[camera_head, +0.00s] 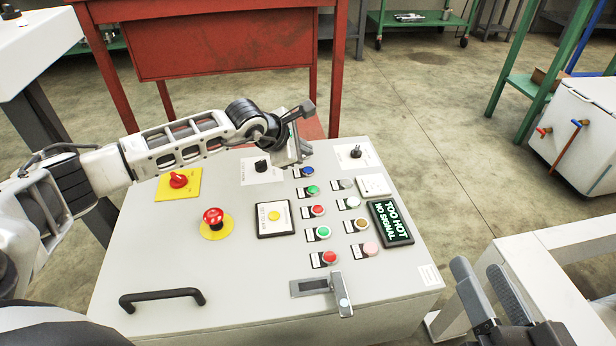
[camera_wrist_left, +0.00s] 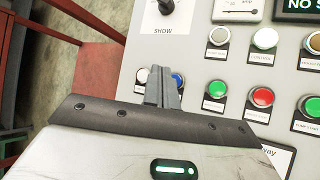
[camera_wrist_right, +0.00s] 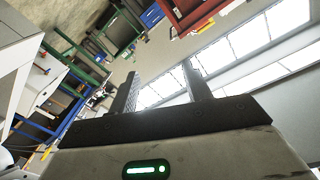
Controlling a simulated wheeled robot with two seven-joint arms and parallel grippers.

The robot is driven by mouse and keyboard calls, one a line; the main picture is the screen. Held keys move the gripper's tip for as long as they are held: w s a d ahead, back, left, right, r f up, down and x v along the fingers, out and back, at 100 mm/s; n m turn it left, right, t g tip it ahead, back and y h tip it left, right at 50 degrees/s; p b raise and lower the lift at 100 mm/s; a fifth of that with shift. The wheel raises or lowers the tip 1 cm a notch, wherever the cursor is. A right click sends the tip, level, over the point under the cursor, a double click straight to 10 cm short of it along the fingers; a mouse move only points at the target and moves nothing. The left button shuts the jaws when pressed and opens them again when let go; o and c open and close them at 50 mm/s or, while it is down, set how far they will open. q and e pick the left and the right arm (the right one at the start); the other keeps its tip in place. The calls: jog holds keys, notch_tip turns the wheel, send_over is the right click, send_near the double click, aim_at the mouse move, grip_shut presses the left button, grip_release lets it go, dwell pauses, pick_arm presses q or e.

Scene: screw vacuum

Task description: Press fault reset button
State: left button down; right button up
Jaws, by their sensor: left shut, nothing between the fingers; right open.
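The control panel (camera_head: 160,270) carries two columns of small buttons. A blue button (camera_head: 308,171) is at the top of the left column; it also shows in the left wrist view (camera_wrist_left: 178,80), partly covered by my fingers. The labels are too small to read, so I cannot tell which button is the fault reset. My left gripper (camera_head: 304,151) is over the panel's far part, close to the blue button. In the left wrist view its fingers (camera_wrist_left: 163,84) are shut and empty; contact cannot be told. My right gripper (camera_head: 479,266) is open and empty, right of the panel.
A red emergency stop (camera_head: 213,217), a red rotary switch (camera_head: 179,180), black knobs (camera_head: 355,152), a display (camera_head: 391,222) and a latch handle (camera_head: 341,293) are on the panel. A red frame (camera_head: 230,40) stands behind it. A white frame (camera_head: 540,270) is at the right.

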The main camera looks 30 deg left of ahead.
aim_at(310, 168)
pick_arm(q)
notch_tip(310, 168, down, 2)
jog(key=shift+f+b, duration=0.15)
jog(key=shift+b, duration=0.45)
jog(key=shift+f, duration=0.2)
pick_arm(e)
jog(key=shift+w+d+r+n+t+y, duration=0.1)
jog(key=shift+w+r+n+t+y, duration=0.15)
jog(key=shift+r+n+t, duration=0.35)
jog(key=shift+w+d+r+n+t+y, duration=0.15)
jog(key=shift+w+r+n+t, duration=0.2)
jog(key=shift+r, duration=0.35)
jog(key=shift+w+d+r+n+t+y, duration=0.1)
jog(key=shift+w+r+n+t+y, duration=0.1)
jog(key=shift+r+n+t, duration=0.3)
jog(key=shift+r, duration=0.15)
pick_arm(q)
jog(key=shift+f, duration=0.1)
jog(key=shift+f+b, duration=0.35)
jog(key=shift+b, duration=0.2)
pick_arm(e)
jog(key=shift+f, duration=0.45)
